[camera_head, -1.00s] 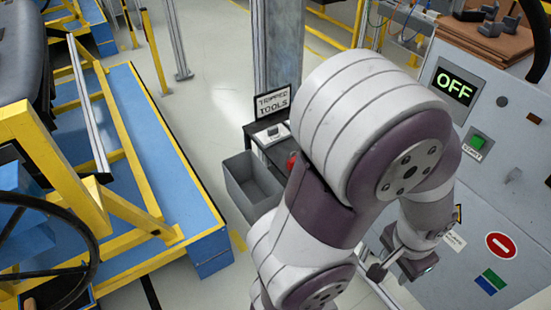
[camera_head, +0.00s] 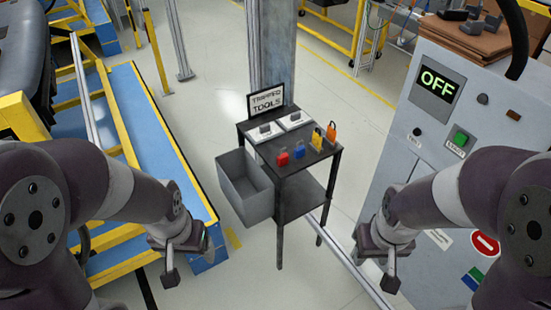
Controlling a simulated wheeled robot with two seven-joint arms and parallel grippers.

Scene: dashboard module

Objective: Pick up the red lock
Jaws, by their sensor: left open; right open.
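The red lock (camera_head: 282,159) stands on a small black table (camera_head: 278,138), near its front left edge, beside a blue lock (camera_head: 299,149). A yellow lock (camera_head: 316,140) and an orange lock (camera_head: 331,132) stand further right in the same row. My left gripper (camera_head: 170,277) is open and empty, to the lower left of the table and well apart from it. My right gripper (camera_head: 390,282) is open and empty, to the lower right, in front of the grey cabinet. Neither gripper touches a lock.
A grey bin (camera_head: 245,186) hangs at the table's left side. A "TRIPPED TOOLS" sign (camera_head: 266,103) and white trays (camera_head: 295,121) are at the table's back. The grey control cabinet (camera_head: 400,150) with an OFF display stands right; a blue and yellow platform (camera_head: 150,140) stands left.

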